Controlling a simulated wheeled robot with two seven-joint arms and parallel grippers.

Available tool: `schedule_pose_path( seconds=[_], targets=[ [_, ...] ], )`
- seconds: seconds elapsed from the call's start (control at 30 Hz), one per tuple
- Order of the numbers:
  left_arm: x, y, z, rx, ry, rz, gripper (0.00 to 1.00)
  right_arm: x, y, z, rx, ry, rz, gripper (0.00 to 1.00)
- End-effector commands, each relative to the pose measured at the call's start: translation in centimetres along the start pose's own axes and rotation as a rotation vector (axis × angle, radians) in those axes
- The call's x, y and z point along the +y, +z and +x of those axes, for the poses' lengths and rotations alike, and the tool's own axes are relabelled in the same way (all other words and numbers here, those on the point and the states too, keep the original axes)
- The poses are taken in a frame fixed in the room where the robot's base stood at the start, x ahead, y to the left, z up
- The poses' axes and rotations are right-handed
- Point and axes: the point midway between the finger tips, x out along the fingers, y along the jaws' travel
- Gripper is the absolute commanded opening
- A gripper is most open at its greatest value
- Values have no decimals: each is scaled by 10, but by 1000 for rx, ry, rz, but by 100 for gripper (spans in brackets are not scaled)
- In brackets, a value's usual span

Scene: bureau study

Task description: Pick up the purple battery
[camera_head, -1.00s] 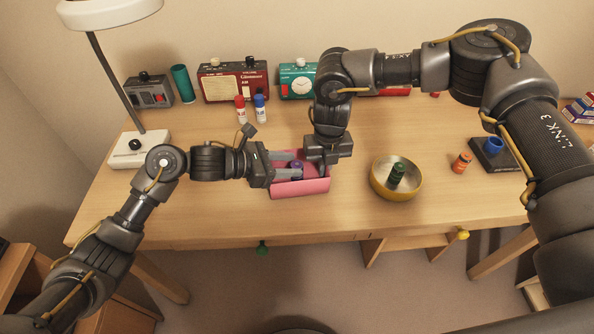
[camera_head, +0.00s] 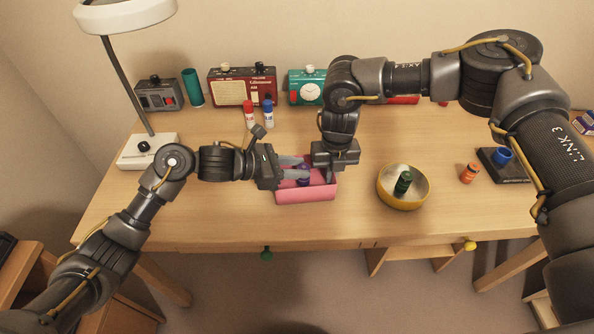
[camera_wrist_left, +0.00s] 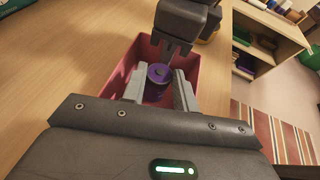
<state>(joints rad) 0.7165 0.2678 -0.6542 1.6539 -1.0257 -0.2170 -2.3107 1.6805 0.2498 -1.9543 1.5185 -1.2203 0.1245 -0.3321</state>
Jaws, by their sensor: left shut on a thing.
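The purple battery (camera_wrist_left: 158,76) stands inside a pink open box (camera_head: 306,195) on the desk. It also shows in the head view (camera_head: 303,178), partly hidden by my fingers. My left gripper (camera_head: 300,167) reaches in from the left and is shut on the battery, with one grey finger on each side of it in the left wrist view (camera_wrist_left: 158,84). The battery looks upright and still within the box walls. My right gripper (camera_head: 331,174) points down at the box's right part, close beside the battery. Its fingertips are too hidden to tell its opening.
A yellow-rimmed bowl (camera_head: 383,197) with a green battery (camera_head: 403,183) stands right of the box. An orange battery (camera_head: 469,173) and a dark holder with a blue ring (camera_head: 502,156) are farther right. Radios (camera_head: 242,88) line the wall. The front left desk is clear.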

Motion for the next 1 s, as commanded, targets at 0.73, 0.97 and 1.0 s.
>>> schedule_pose_path(
  seconds=[0.73, 0.97, 1.0],
  targets=[
    [1, 17, -111, -296, 4, 3, 3, 0, 0, 0, 0, 0, 0, 0],
    [1, -11, -177, -295, 4, 1, 3, 0, 0, 0, 0, 0, 0, 0],
    [0, -15, -187, -295, 4, 1, 3, 0, 0, 0, 0, 0, 0, 0]
  ],
)
